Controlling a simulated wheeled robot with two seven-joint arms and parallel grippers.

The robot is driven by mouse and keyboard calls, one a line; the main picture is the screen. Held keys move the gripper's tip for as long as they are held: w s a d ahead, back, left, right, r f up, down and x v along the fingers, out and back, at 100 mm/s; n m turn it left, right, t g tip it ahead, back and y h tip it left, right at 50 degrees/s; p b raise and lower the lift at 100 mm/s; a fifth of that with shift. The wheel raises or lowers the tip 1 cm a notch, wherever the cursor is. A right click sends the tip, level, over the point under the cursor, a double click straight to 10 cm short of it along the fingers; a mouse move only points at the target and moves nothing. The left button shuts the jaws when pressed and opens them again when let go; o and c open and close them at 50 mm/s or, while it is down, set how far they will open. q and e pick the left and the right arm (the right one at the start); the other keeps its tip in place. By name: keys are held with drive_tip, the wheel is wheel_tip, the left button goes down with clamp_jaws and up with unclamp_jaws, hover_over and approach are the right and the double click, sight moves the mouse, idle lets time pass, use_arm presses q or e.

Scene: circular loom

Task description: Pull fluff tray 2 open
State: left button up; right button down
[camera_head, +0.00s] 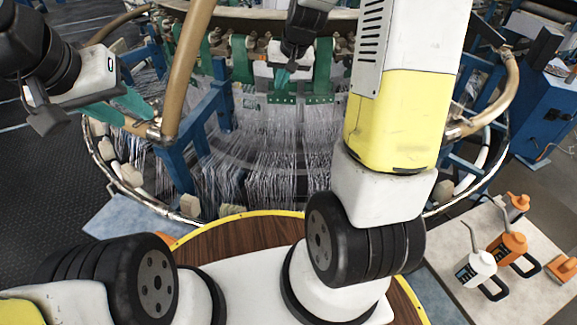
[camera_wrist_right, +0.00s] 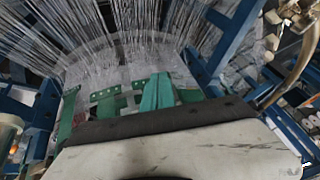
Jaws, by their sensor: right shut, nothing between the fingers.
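I cannot pick out fluff tray 2 with certainty in either view. The circular loom's ring of pale threads (camera_head: 270,150) fills the middle of the head view. My right gripper (camera_head: 282,78) is over the threads by a green bracket (camera_head: 324,72) of the loom. In the right wrist view its teal fingers (camera_wrist_right: 158,92) are together and empty, with green perforated strips (camera_wrist_right: 105,104) beside them. I cannot tell whether they touch the strips. My left gripper (camera_head: 128,112) is at the loom's left side, near a tan curved post, its teal fingers apart and empty.
Blue frame posts (camera_head: 208,105) and tan curved tubes (camera_head: 187,70) stand around the loom. A metal hoop (camera_head: 105,172) rings its base.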

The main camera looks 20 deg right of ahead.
drive_tip(key=w+d+f+h, duration=0.1)
drive_tip(key=w+d+f, duration=0.1)
drive_tip(key=f, duration=0.9)
drive_tip(key=w+d+f+m+g, duration=0.1)
drive_tip(key=w+d+f, duration=0.15)
drive_tip(key=f, duration=0.95)
drive_tip(key=w+d+f+h, duration=0.1)
drive_tip(key=w+d+f, duration=0.15)
drive_tip(key=f, duration=0.85)
drive_tip(key=s+f, duration=0.2)
drive_tip(key=f, duration=0.9)
drive_tip(key=s+f, duration=0.2)
drive_tip(key=f, duration=0.9)
drive_tip(key=shift+d+f+m+g+h, duration=0.3)
drive_tip(key=shift+d+g+h, duration=0.05)
drive_tip(key=shift+g+h, duration=0.05)
